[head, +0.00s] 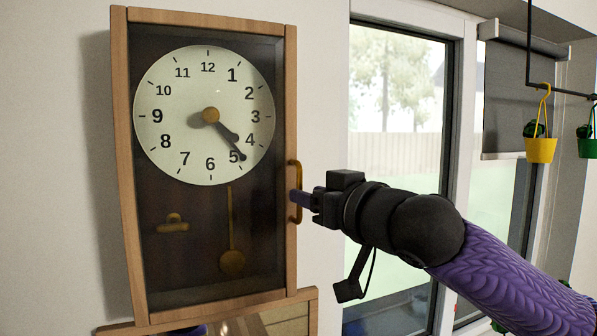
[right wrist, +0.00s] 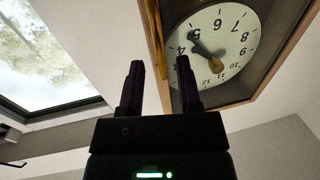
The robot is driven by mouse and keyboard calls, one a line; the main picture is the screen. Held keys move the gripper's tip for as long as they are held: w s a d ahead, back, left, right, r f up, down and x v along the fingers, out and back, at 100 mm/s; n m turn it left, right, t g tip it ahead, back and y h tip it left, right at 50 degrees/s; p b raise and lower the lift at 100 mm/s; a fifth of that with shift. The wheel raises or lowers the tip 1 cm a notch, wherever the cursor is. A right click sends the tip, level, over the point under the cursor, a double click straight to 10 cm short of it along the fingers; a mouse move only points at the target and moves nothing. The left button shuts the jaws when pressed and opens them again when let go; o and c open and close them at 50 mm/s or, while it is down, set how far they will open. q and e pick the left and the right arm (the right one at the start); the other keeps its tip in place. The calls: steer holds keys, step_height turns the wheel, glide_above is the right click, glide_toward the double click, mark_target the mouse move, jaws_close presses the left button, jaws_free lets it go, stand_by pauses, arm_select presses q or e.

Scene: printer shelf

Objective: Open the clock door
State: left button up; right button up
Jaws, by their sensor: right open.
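The wall clock (head: 210,240) has a wooden frame and a dark glass door over a white dial and pendulum. The door looks shut. Its curved brass handle (head: 297,170) is on the door's right edge; it also shows in the right wrist view (right wrist: 156,35). My right gripper (head: 297,199) is at the handle's lower half, coming in from the right. In the right wrist view my right gripper (right wrist: 160,64) is open, with the handle lined up between its two fingers. I cannot tell whether they touch it. My left gripper is not in view.
A window (head: 395,130) is to the right of the clock, behind my right arm. Yellow (head: 540,150) and green (head: 588,148) hanging pots are at the far right. A wooden piece (head: 305,310) is just under the clock. The wall left of the clock is bare.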

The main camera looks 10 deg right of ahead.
mark_target(299, 215)
steer(key=p+x, duration=0.1)
steer(key=x, duration=0.2)
steer(key=shift+w+a, duration=0.15)
steer(key=shift+w, duration=0.1)
steer(key=shift+c, duration=0.2)
jaws_close()
steer(key=shift+r, duration=0.1)
stand_by(0.9)
